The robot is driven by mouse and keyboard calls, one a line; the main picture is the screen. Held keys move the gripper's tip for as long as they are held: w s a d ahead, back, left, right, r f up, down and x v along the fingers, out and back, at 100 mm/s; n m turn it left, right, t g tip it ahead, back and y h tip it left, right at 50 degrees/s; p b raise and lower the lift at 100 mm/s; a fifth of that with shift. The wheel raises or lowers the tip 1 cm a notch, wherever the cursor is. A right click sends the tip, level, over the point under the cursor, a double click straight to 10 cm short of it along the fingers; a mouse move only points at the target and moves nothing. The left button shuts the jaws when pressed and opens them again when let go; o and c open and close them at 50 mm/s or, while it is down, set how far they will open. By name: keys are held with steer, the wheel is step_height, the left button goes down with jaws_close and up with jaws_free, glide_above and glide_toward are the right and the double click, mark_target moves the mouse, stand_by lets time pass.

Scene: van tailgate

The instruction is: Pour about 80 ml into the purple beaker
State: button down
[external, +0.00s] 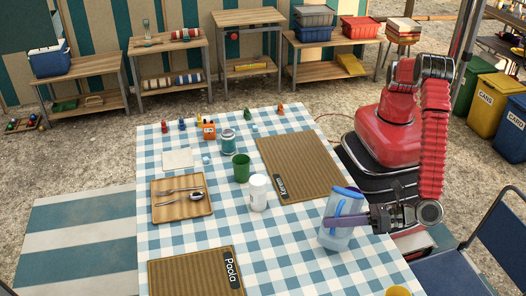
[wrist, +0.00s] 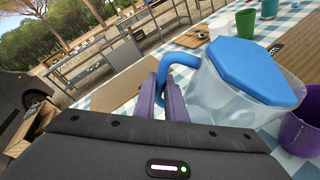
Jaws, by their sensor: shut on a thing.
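A clear jug (external: 335,235) with a blue lid and handle is at the right front of the checked table. In the wrist view the jug (wrist: 228,98) fills the right half, with its blue handle between the purple fingers. My gripper (external: 360,218) is shut on this handle, also in the wrist view (wrist: 170,98). I cannot tell whether the jug's base touches the table, or its liquid level. The purple beaker (wrist: 301,132) stands at the right edge of the wrist view, beside the jug and partly cut off. I cannot make it out clearly in the external view.
A white tub (external: 258,193), a green cup (external: 241,168) and a teal-labelled jar (external: 228,141) stand mid-table. Brown placemats (external: 300,165) lie behind and at the front left (external: 180,276). A wooden tray (external: 165,210) holds cutlery. A blue chair (external: 490,245) is at the right.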

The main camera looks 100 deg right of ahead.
steer(key=w+a+f+n+g+h+b, duration=0.1)
steer(key=w+a+f+n+g+b, duration=0.1)
steer(key=w+a+f+n+b, duration=0.1)
steer(key=shift+w+a+f+n+g, duration=0.4)
steer(key=shift+a+f+n, duration=0.15)
steer(key=shift+f+n, duration=0.5)
stand_by(0.3)
steer(key=shift+f+h, duration=0.15)
steer(key=shift+h, duration=0.15)
